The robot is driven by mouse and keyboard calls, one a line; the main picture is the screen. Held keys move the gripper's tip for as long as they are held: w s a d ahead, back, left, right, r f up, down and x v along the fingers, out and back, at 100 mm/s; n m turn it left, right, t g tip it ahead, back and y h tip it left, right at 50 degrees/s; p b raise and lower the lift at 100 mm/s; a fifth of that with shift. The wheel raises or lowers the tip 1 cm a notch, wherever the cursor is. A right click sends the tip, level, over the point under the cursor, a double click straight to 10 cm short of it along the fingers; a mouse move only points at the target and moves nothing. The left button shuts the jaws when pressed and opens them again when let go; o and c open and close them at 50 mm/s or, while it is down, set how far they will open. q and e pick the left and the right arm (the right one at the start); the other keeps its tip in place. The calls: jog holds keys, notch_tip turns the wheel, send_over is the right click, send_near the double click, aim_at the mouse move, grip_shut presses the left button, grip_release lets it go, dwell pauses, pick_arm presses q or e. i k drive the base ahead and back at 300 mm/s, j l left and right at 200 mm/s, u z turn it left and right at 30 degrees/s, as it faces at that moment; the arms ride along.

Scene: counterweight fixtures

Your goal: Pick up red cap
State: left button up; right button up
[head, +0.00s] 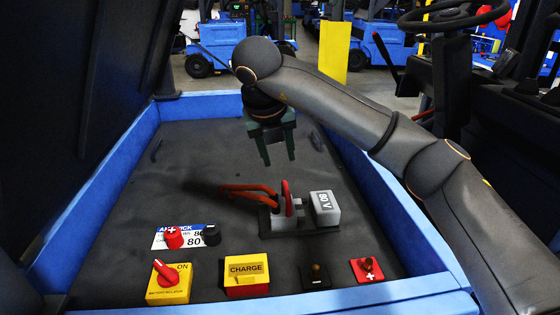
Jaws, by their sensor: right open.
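A small red cap (173,238) with a white plus mark sits on a white and blue label (160,243) toward the left of the dark grey deck. A black cap (211,235) stands just to its right. My right gripper (278,160) hangs above the back middle of the deck, pointing down, its green fingers apart and empty. It is well behind and to the right of the red cap, not touching it. My left gripper is not in view.
A grey connector with a red handle (287,198) and cables stands mid-deck beside an 80 V block (326,208). In front are a yellow switch with a red knob (168,283), a CHARGE box (246,275), and black (316,277) and red (367,270) terminals. Blue walls (75,230) enclose the deck.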

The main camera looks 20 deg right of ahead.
aim_at(174, 240)
jog(key=k+j, duration=0.75)
jog(key=j, duration=0.2)
